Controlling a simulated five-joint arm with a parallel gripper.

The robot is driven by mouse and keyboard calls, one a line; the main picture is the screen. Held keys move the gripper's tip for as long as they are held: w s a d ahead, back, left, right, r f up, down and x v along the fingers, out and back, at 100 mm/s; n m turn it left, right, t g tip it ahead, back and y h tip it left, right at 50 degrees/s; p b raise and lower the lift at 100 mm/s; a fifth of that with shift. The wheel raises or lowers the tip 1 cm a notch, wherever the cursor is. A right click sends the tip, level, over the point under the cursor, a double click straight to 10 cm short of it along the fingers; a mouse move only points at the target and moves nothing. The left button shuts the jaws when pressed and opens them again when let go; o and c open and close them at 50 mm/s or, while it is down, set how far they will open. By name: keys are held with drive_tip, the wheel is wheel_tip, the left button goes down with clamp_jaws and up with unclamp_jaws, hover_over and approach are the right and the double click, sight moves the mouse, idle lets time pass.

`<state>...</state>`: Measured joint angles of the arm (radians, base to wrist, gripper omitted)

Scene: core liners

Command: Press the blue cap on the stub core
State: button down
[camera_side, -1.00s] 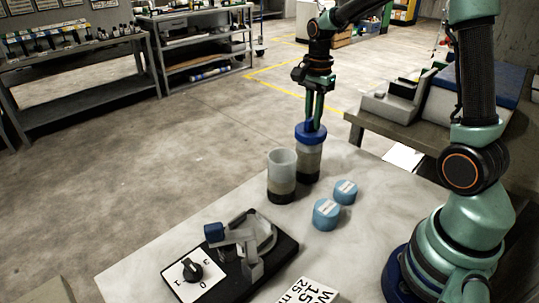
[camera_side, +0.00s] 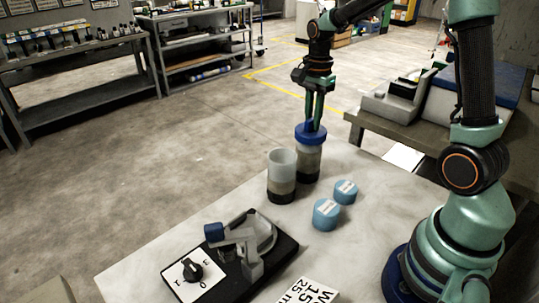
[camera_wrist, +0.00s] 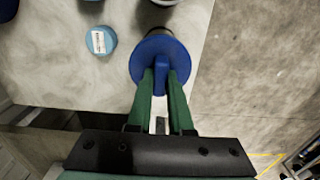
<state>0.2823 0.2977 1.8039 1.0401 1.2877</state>
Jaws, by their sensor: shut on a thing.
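The blue cap (camera_side: 311,132) sits at the mouth of a clear liner with a dark core (camera_side: 308,163), at the far edge of the table. My gripper (camera_side: 314,121) points down from above and is shut on the cap. In the wrist view the cap (camera_wrist: 163,58) shows as a dark blue disc with a raised rib, and my gripper's green fingers (camera_wrist: 160,84) pinch that rib. The cap hides the liner's mouth, so I cannot tell how far it is seated. A second liner (camera_side: 281,176), open at the top with dark core low inside, stands beside it on the left.
Two light blue labelled pucks (camera_side: 326,214) (camera_side: 345,192) lie to the right of the liners. A black-based device with a dial (camera_side: 232,258) and a printed card (camera_side: 308,292) are at the front. The table's far edge is close behind the liners.

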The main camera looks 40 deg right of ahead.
drive_tip(key=shift+f, duration=1.15)
idle(0.4)
drive_tip(key=shift+c, duration=1.3)
unclamp_jaws()
drive_tip(key=shift+r, duration=0.1)
drive_tip(key=shift+r, duration=3.4)
drive_tip(key=shift+r, duration=0.1)
